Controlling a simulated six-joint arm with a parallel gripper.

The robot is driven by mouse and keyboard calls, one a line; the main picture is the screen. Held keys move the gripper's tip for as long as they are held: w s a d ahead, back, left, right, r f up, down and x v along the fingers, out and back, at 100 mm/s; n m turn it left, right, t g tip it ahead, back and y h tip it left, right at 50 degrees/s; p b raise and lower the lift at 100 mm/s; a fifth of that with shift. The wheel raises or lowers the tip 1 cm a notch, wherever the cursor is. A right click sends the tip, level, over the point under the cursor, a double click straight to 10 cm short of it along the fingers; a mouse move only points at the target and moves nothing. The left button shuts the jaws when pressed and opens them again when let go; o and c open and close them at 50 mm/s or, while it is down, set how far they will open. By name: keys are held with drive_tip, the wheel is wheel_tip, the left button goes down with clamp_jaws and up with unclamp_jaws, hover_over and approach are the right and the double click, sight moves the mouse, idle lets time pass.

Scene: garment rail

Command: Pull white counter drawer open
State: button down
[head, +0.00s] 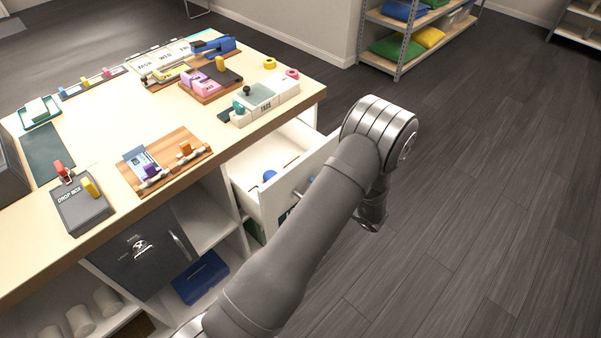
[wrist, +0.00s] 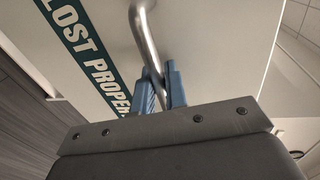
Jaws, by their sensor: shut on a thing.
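The white counter drawer (head: 258,200) is pulled partway out of the counter in the head view, its inside showing with a blue item (head: 269,176) in it. In the wrist view its white front (wrist: 215,45) carries a dark label reading "LOST PROPER", the rest cut off. A curved metal handle (wrist: 147,40) stands out from the front. My gripper (wrist: 162,88) has its two blue fingers on either side of the handle bar, shut on it. In the head view my arm covers most of the drawer front, and the fingers are mostly hidden.
The counter top (head: 110,140) holds several trays, stampers and a drop box (head: 82,205). Below it are a dark door (head: 140,250) with a lock and open shelves with a blue box (head: 200,277). The floor (head: 480,200) to the right is clear; a shelf rack (head: 405,40) stands behind.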

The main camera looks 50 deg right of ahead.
drive_tip(key=f+v, duration=0.2)
drive_tip(key=v, duration=1.1)
drive_tip(key=shift+s+f, duration=0.3)
drive_tip(key=shift+s, duration=0.3)
drive_tip(key=c, duration=1.5)
unclamp_jaws()
drive_tip(key=shift+c, duration=0.2)
drive_tip(key=v, duration=1.7)
drive_tip(key=shift+s, duration=0.25)
drive_tip(key=shift+w, duration=0.1)
drive_tip(key=x, duration=1.7)
drive_tip(key=shift+w, duration=0.2)
drive_tip(key=shift+s, duration=0.1)
